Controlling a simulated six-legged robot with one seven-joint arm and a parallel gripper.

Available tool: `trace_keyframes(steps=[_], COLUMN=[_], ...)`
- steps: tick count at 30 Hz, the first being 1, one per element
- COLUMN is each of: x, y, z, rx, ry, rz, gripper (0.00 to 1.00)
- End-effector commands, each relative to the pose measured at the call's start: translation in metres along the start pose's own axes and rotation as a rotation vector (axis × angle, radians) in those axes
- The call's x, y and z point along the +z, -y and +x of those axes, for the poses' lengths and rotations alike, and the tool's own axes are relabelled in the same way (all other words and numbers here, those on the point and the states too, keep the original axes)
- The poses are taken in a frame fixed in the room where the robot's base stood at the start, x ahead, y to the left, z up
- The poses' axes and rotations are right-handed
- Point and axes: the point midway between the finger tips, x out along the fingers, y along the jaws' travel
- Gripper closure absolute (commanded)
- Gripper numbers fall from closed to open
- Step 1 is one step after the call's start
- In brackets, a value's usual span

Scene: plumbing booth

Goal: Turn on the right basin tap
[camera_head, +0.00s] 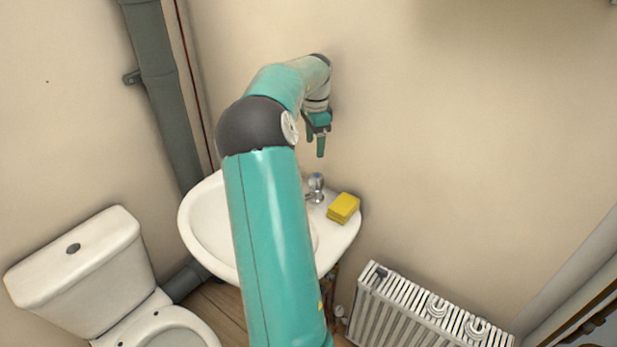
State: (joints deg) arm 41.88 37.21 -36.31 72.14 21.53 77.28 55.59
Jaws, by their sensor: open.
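The right basin tap (316,186) is a small chrome tap with a bluish top. It stands on the back right of the white basin (199,216), left of a yellow sponge. My gripper (320,150) is above the tap, fingers pointing down, and apart from it. It is open, with nothing seen between its fingers. My teal arm crosses the basin and hides its middle and any left tap.
The yellow sponge (343,208) lies on the basin's right rim. A white radiator (425,312) stands low at the right. A toilet (80,262) and a grey pipe (160,85) are at the left. The wall right of my gripper is bare.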

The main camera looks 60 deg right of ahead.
Motion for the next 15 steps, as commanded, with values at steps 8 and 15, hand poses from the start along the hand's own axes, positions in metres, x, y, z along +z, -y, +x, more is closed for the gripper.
trace_keyframes(steps=[8,15], x=[-0.003,-0.001], y=[-0.002,-0.002], z=[0.047,0.095], rx=[0.004,0.004], ry=[0.002,0.002], rz=[0.005,0.003], gripper=[0.35,0.35])
